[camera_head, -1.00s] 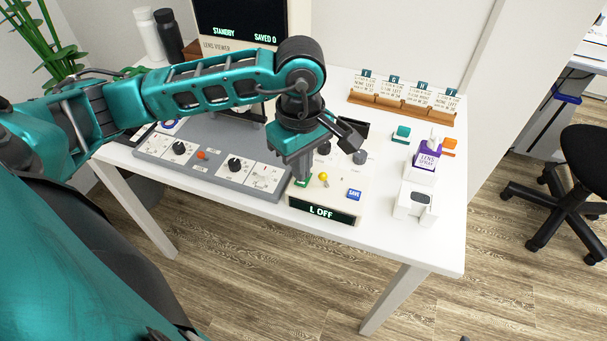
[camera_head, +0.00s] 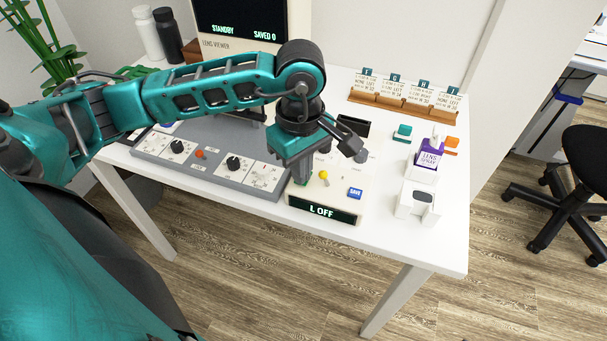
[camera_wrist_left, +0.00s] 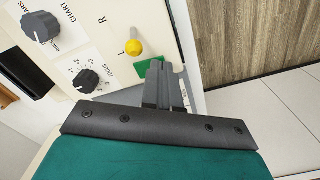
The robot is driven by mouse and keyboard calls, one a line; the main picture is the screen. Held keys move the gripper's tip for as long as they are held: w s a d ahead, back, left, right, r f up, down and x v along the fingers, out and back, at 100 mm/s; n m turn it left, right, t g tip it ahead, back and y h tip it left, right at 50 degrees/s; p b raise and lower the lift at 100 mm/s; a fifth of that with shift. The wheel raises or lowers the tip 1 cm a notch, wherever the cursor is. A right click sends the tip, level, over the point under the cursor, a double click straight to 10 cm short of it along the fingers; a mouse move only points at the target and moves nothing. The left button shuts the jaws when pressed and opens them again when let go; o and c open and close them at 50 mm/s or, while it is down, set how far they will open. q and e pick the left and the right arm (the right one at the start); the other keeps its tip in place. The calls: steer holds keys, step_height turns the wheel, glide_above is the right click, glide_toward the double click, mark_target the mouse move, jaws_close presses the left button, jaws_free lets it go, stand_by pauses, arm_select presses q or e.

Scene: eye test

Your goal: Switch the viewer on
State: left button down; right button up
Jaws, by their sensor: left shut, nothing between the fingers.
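The lens viewer screen (camera_head: 240,20) stands at the back and reads STANDBY and SAVED 0. The cream control box (camera_head: 345,203) at the table's front has a display (camera_head: 321,209) reading L OFF. On its top are a yellow-tipped lever (camera_head: 323,175), a blue SAVE button (camera_head: 355,193) and black dials (camera_wrist_left: 87,81). A green button (camera_wrist_left: 152,67) sits beside the lever, partly hidden by my fingers. My left gripper (camera_head: 301,181) is shut and empty, pointing down at the green button; I cannot tell whether it touches. My right gripper is not in view.
A grey panel (camera_head: 213,178) with dials lies left of the box. At right stand a lens spray bottle (camera_head: 429,157), a white device (camera_head: 415,203) and teal and orange items. A wooden card rack (camera_head: 402,106) is behind. The table's front edge is close to the box.

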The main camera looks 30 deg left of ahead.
arm_select(q)
steer(key=shift+f+b, duration=0.3)
steer(key=shift+f, duration=0.05)
steer(key=shift+r, duration=0.15)
steer(key=shift+r+p, duration=2.1)
steer(key=shift+r, duration=1.35)
